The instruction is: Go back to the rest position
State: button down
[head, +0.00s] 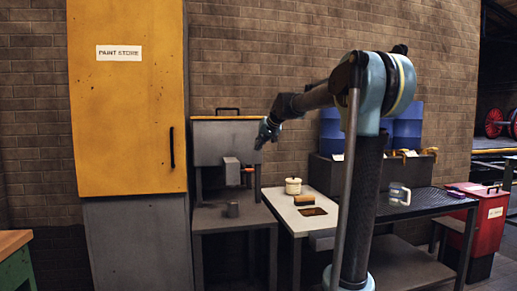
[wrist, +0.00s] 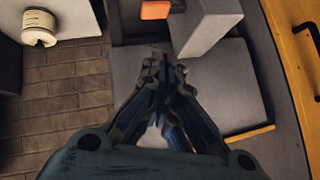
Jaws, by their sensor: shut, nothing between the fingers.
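My gripper (head: 265,138) is raised in the air in front of the grey parts washer in the head view, pointing down and to the left. In the wrist view my gripper (wrist: 163,65) has its fingers together with nothing between them. It is above the floor and near the edge of a grey surface. No object is touching it that I can make out.
A yellow paint store cabinet (head: 128,100) stands at left, beside a grey cabinet-like unit (head: 225,143). Blue drums (head: 408,128) and a red bin (head: 487,222) stand right.

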jog(key=s+d+f+g+h, duration=0.1)
jog(key=s+d+f, duration=0.5)
jog(key=s+f, duration=0.6)
jog(key=s+d+f+g+h, duration=0.2)
jog(key=s+d+f, duration=0.5)
jog(key=s+f, duration=0.5)
jog(key=s+d+f+g+h, duration=0.2)
jog(key=s+d+f, duration=0.4)
jog(key=s+f, duration=0.6)
jog(key=s, duration=1.1)
jog(key=shift+s+d+f+m+g, duration=0.15)
jog(key=shift+d+f+m+g, duration=0.15)
jog(key=shift+f+m+g, duration=0.1)
jog(key=shift+w+f, duration=0.2)
jog(key=shift+w, duration=0.25)
